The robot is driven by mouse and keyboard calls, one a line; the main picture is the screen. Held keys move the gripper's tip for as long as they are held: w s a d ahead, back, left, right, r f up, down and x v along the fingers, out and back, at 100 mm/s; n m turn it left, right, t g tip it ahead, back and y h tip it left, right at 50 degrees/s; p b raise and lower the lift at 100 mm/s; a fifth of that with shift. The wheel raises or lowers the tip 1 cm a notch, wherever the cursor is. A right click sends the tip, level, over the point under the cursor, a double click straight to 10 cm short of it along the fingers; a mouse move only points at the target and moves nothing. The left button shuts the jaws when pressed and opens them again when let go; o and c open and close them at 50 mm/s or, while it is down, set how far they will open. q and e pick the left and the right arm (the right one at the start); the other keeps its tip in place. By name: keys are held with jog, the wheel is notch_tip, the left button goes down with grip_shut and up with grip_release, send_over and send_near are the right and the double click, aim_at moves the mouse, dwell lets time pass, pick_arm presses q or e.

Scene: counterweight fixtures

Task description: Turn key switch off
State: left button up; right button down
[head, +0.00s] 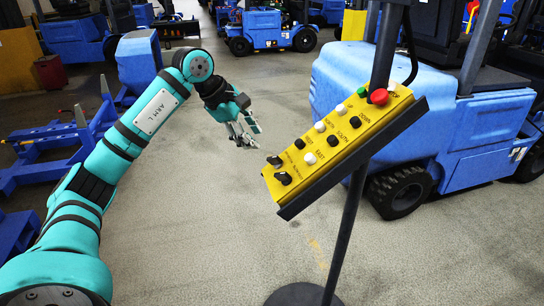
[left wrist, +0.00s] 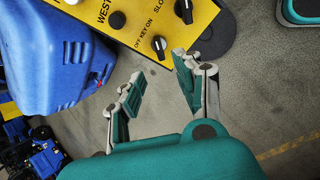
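The key switch is a black knob beside the label "OFF KEY ON" on a tilted yellow control panel (head: 318,132). In the left wrist view the key switch (left wrist: 159,43) is near the panel's corner, and in the head view the key switch (head: 275,161) is at the lower left end. My left gripper (head: 250,132) is just up and left of this end, apart from the panel. In the left wrist view its fingers (left wrist: 155,85) are spread, with nothing between them. My right gripper is not in view.
Another black knob (head: 284,178) sits close to the key switch. Several white and black buttons, a green button and a red button (head: 379,96) are farther up the panel. A dark post (head: 349,220) carries it. A blue vehicle (head: 440,115) stands behind. Floor left of the post is clear.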

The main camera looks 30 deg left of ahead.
aim_at(271, 158)
pick_arm(q)
jog(key=p+x, duration=0.2)
jog(key=x, duration=0.7)
jog(key=shift+w+d+f, duration=0.1)
jog(key=shift+d+f, duration=0.05)
jog(key=shift+f, duration=0.05)
jog(key=shift+w+d+f, duration=0.1)
jog(key=shift+w+f, duration=0.15)
jog(key=shift+f, duration=0.25)
grip_shut()
jog(key=shift+s, duration=0.1)
